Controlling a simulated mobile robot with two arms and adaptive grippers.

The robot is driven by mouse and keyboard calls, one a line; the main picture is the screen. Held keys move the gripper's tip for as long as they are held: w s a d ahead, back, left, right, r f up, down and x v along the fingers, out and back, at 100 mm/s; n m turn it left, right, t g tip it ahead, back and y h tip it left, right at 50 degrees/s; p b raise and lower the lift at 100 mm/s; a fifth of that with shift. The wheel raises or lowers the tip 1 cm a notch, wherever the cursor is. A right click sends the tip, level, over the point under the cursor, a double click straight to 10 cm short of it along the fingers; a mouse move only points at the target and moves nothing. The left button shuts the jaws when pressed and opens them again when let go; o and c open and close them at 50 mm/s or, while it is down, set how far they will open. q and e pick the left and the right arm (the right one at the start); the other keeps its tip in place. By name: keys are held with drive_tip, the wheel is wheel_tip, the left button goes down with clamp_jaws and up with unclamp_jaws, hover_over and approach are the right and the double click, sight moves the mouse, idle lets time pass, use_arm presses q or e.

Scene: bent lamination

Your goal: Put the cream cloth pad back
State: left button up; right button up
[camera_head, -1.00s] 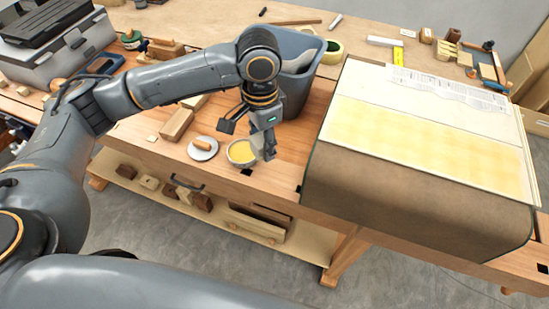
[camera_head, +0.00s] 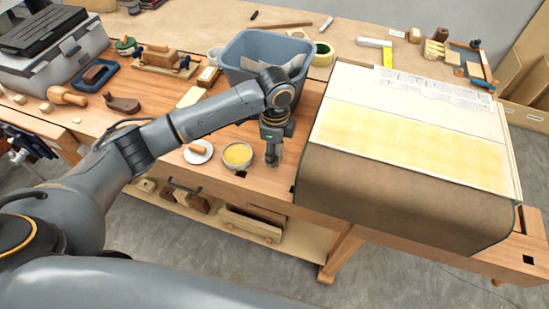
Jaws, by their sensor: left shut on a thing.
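My left gripper (camera_head: 271,161) points down just right of the round bowl (camera_head: 238,167) of yellow material, over the front of the wooden bench. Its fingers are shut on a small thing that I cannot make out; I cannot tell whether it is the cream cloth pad. A white saucer (camera_head: 204,157) with a small tan piece (camera_head: 197,149) on it lies left of the bowl. The gripper is apart from the saucer. I cannot pick out the cream cloth pad for certain elsewhere. My right gripper is not in view.
A blue-grey bin (camera_head: 240,62) stands behind my left wrist. A large bent panel with a yellowish band (camera_head: 410,140) fills the bench to the right. Wooden tools and a grey toolbox (camera_head: 60,75) lie at the left. The bench edge is close in front.

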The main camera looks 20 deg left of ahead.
use_arm(q)
wheel_tip(320, 180, down, 3)
drive_tip(key=shift+f+p, duration=0.2)
drive_tip(key=shift+p, duration=0.15)
drive_tip(key=shift+f, duration=0.3)
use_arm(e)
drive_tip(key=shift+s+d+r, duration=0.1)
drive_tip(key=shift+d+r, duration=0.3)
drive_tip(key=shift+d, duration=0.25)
use_arm(q)
drive_tip(key=shift+f, duration=0.15)
drive_tip(key=o, duration=1)
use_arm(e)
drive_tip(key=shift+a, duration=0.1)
